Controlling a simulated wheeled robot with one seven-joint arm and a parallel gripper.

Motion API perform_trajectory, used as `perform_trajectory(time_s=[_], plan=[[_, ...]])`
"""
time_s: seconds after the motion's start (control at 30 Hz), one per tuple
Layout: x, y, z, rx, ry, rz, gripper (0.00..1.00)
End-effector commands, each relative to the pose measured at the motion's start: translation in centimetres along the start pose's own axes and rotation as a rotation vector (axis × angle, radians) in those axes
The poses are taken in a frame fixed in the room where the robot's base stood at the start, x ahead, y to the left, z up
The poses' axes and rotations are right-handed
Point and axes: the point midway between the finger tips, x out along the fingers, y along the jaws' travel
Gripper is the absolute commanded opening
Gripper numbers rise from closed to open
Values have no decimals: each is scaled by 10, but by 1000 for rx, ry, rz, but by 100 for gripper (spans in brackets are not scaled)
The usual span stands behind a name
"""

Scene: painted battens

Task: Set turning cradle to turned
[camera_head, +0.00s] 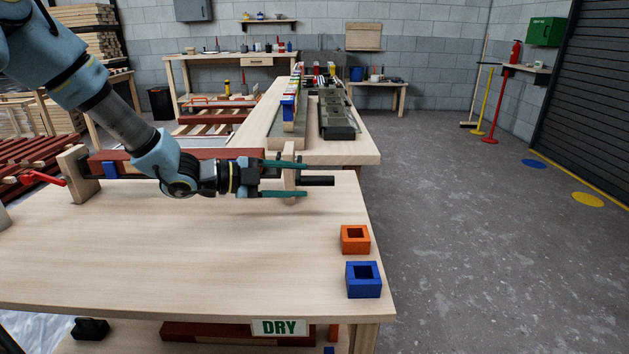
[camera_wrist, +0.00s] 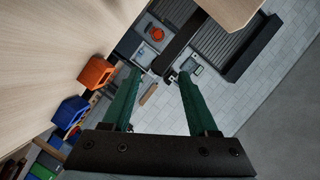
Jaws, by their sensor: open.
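The turning cradle stands at the back of the near bench, with a wooden end post (camera_head: 77,174) on the left and another wooden post (camera_head: 289,181) on the right. A dark red batten (camera_head: 235,154) lies along it, partly hidden behind my arm. A red crank handle (camera_head: 43,178) sticks out at the left post, and a black bar (camera_head: 319,181) sticks out at the right post. My gripper (camera_head: 304,179) has its green fingers apart, overlapping the right post in the head view; contact cannot be told. In the wrist view the gap between its fingers (camera_wrist: 160,74) is empty.
An orange square block (camera_head: 355,239) and a blue one (camera_head: 363,279), both hollow, stand at the right edge of the near bench (camera_head: 200,250). The bench middle is clear. A second bench (camera_head: 362,150) with trays stands behind. Open floor lies to the right.

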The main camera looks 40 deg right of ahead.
Motion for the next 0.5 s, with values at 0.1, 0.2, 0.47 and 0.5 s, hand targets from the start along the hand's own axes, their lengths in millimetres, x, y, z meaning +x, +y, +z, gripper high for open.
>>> perform_trajectory(time_s=[0.1, 0.2, 0.47, 0.5], plan=[[24, 0, -1, -1, 3, 1, 60], [39, 0, -1, -2, 2, 1, 60], [59, 0, 0, -2, -1, 1, 60], [60, 0, 0, -2, -2, 1, 60]])
